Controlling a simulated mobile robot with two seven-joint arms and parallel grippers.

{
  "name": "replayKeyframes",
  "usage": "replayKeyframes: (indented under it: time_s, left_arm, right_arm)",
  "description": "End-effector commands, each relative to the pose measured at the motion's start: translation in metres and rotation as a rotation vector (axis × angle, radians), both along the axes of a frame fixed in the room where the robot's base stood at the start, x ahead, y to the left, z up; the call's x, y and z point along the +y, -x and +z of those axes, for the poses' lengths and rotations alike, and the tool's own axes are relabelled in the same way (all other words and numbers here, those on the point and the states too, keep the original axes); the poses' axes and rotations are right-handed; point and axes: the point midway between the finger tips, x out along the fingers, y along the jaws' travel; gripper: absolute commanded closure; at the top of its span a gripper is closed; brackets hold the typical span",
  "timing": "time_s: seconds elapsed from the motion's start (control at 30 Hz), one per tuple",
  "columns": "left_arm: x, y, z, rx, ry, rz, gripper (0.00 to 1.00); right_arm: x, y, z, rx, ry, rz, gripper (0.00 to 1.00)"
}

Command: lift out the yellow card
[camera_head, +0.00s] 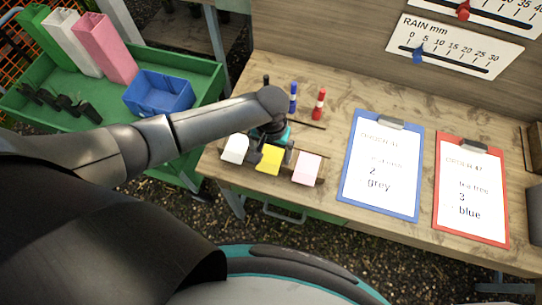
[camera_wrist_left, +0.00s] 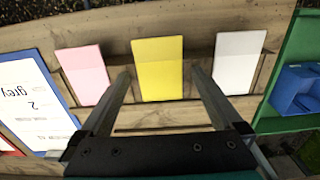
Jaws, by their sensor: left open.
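The yellow card (camera_head: 269,159) stands between a white card (camera_head: 235,149) and a pink card (camera_head: 307,169) near the front edge of the wooden bench. In the left wrist view the yellow card (camera_wrist_left: 158,68) is ahead of my left gripper (camera_wrist_left: 158,80), between the lines of its two fingers. The fingers are apart with nothing held, and the gap is wider than the card. In the head view my left gripper (camera_head: 271,143) is just behind the cards, partly hidden by its own arm. My right gripper is not in view.
A blue clipboard (camera_head: 349,198) and a red clipboard (camera_head: 503,205) lie to the right on the bench (camera_head: 277,70). A blue marker (camera_head: 293,97) and a red marker (camera_head: 318,104) stand behind the gripper. A green tray (camera_head: 196,88) with a blue bin (camera_head: 160,97) is at left.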

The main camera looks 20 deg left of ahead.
Motion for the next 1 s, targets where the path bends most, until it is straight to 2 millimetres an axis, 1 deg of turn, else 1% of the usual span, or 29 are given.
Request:
replayKeyframes:
  time_s: [0.07,0.27,0.9,0.97,1.0]
  left_arm:
    - [-0.0001,-0.0003,-0.0030,-0.001,0.000,0.000,0.00]
    - [-0.0002,-0.0003,-0.0028,-0.002,0.000,0.000,0.00]
    - [0.0000,-0.0002,-0.0026,-0.001,0.000,0.000,0.72]
    - [0.0000,-0.0002,-0.0026,-0.001,0.000,0.000,0.78]
    - [0.0000,-0.0002,-0.0026,-0.001,0.000,0.000,0.78]
  right_arm:
    - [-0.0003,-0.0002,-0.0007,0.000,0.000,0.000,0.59]
    - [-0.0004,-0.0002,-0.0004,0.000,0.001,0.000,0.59]
    - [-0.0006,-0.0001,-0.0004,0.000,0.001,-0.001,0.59]
    - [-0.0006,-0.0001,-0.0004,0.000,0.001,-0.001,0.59]
    - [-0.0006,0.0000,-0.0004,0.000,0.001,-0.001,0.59]
